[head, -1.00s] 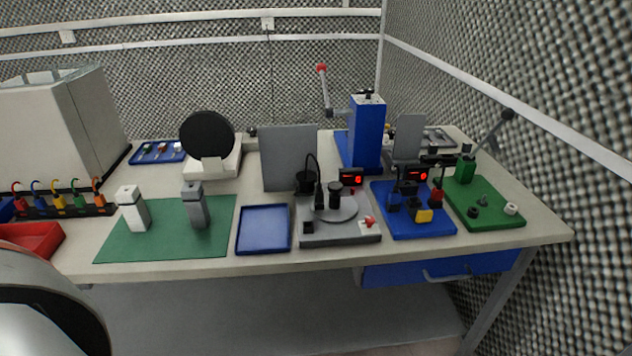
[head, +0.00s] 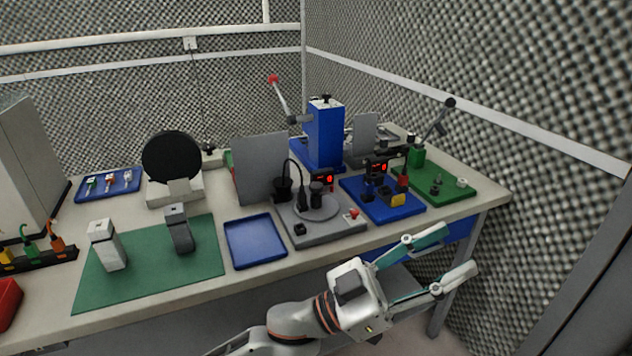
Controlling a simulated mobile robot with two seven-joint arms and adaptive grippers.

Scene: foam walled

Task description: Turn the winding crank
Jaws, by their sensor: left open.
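No part is labelled as the winding crank. The grey station (head: 345,228) at the middle of the bench has a round grey plate (head: 329,212) with an upright black knob (head: 316,190), which looks like a crank, but I cannot be sure. A small red-digit display (head: 328,179) stands behind it. My left gripper (head: 459,250) is open and empty, its fingers pointing right, in front of the bench's front edge. It is apart from the stations. My right gripper is not in view.
A blue press (head: 325,135) with a red-tipped lever stands behind. A blue station (head: 377,209) and a green board (head: 463,195) with a black-knobbed lever (head: 440,118) are to the right. A blue tray (head: 254,241) and green mat (head: 150,279) lie left. Foam walls close the back and right.

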